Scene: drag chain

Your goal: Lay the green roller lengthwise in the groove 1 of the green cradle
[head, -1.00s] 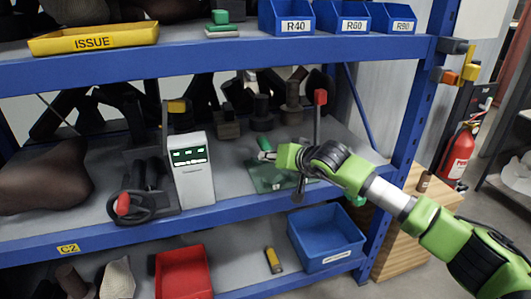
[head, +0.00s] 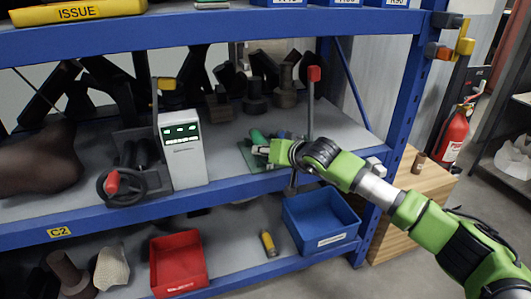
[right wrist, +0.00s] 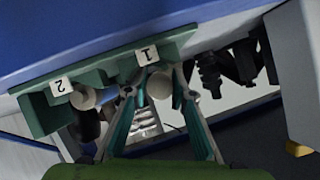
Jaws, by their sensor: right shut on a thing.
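The green cradle (head: 245,158) sits on the middle shelf near its front edge, partly behind my right gripper (head: 270,151). In the right wrist view, turned upside down, the cradle (right wrist: 112,68) carries labels 1 and 2. My right gripper (right wrist: 160,88) is shut on the green roller (head: 257,136). Its pale round end (right wrist: 159,84) shows between the fingertips, at groove 1. Whether it rests on the groove bottom is unclear. Another roller's pale end (right wrist: 83,97) is at groove 2. My left gripper is not in view.
A red-topped post (head: 314,74) stands close behind my right gripper. A white control box (head: 182,150) stands to the left. Dark parts (head: 255,98) stand behind the cradle. A blue bin (head: 320,222) and a red bin (head: 178,262) are on the shelf below.

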